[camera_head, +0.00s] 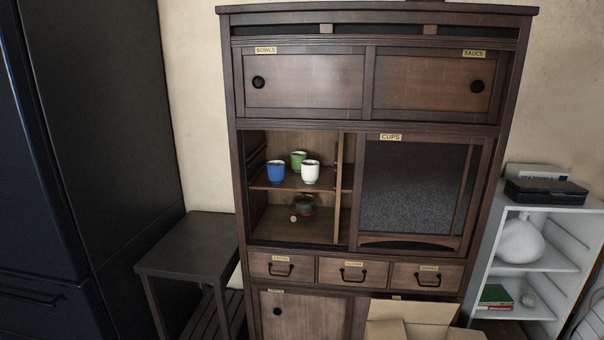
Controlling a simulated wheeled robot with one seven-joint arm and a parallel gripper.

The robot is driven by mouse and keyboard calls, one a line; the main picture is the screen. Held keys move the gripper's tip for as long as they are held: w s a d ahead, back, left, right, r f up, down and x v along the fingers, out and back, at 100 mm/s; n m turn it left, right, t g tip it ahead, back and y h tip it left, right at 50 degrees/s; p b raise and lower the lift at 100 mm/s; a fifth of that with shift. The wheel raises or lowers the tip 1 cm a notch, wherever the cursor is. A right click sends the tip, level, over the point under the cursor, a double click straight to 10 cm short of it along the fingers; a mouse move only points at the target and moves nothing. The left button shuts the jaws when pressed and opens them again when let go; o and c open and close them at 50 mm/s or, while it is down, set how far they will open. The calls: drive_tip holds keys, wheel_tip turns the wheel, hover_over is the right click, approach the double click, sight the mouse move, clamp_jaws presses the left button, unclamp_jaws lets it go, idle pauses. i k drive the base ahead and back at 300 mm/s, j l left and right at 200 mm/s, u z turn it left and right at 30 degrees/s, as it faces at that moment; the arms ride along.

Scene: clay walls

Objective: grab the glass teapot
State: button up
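A small dark teapot-like vessel (304,204) stands on the lower shelf behind the open left side of the wooden cabinet (366,126). A small reddish-brown round shape (294,218) shows at its front left. The vessel is shaded and small, so I cannot tell if it is glass. My gripper is not in view.
Blue (276,172), green (298,159) and white (310,172) cups stand on the shelf above. A dark sliding panel (412,187) covers the right side. A dark side table (190,245) stands left, a white shelf (540,262) right. Beige box-like shapes (410,312) lie in front.

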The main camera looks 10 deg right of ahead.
sight(300, 213)
drive_tip(key=i+j+z, duration=0.15)
drive_tip(key=z, duration=0.3)
drive_tip(key=j+z, duration=0.45)
drive_tip(key=i+j+z, duration=0.1)
drive_tip(key=j+z, duration=0.15)
drive_tip(key=z, duration=0.25)
drive_tip(key=j+z, duration=0.2)
drive_tip(key=j, duration=1.2)
drive_tip(key=k+j+z, duration=0.1)
drive_tip(key=j+z, duration=0.15)
drive_tip(key=j, duration=1.5)
drive_tip(key=i+j, duration=0.15)
drive_tip(key=j, duration=0.3)
